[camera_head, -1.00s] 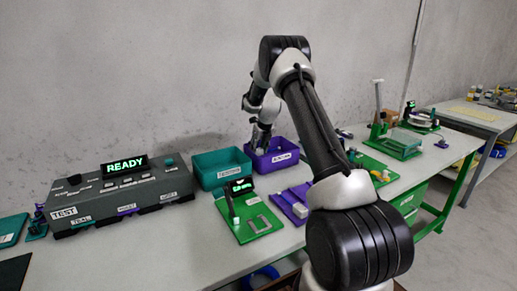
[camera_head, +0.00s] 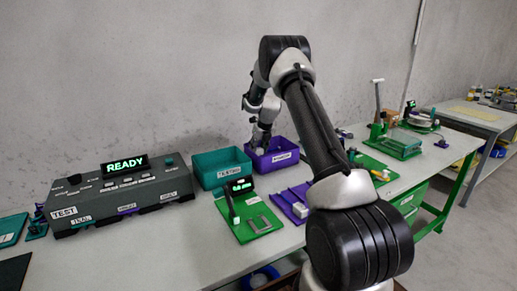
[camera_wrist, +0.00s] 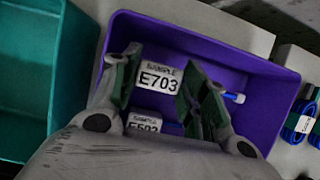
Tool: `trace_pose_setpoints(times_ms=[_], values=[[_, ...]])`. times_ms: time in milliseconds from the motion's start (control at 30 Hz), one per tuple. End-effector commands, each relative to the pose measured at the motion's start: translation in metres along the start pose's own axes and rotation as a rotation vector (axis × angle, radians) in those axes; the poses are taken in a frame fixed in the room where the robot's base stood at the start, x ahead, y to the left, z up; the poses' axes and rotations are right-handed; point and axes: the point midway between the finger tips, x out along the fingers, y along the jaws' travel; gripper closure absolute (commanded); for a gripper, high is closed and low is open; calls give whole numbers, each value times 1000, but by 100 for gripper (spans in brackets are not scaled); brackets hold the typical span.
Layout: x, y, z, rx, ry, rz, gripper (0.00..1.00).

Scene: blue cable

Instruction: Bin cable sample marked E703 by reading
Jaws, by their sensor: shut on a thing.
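My gripper (camera_wrist: 158,88) is inside the purple bin (camera_wrist: 225,35) in the wrist view. Its two fingers are shut on the cable sample, whose white tag (camera_wrist: 160,78) reads "SAMPLE E703". A blue cable end (camera_wrist: 235,97) with a pale tip sticks out to the right of the right finger. A second, partly hidden tag (camera_wrist: 145,122) reading E703 shows below, nearer the wrist. The head view shows my gripper (camera_head: 262,140) at the purple bin (camera_head: 272,163); the sample cannot be made out there.
A teal bin (camera_head: 221,172) stands left of the purple bin. A grey tester (camera_head: 120,197) showing READY is farther left. A green fixture (camera_head: 250,222) is in front of the bins. In the wrist view, blue cable coils (camera_wrist: 302,122) lie right of the purple bin.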

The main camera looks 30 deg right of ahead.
Motion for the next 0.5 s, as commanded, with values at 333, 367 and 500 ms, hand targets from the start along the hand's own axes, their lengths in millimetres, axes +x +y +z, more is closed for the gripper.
trace_pose_setpoints(times_ms=[333,367,500], values=[[5,0,-2,0,0,0,85],[5,0,-2,0,0,0,85],[7,0,-3,0,0,0,85]])
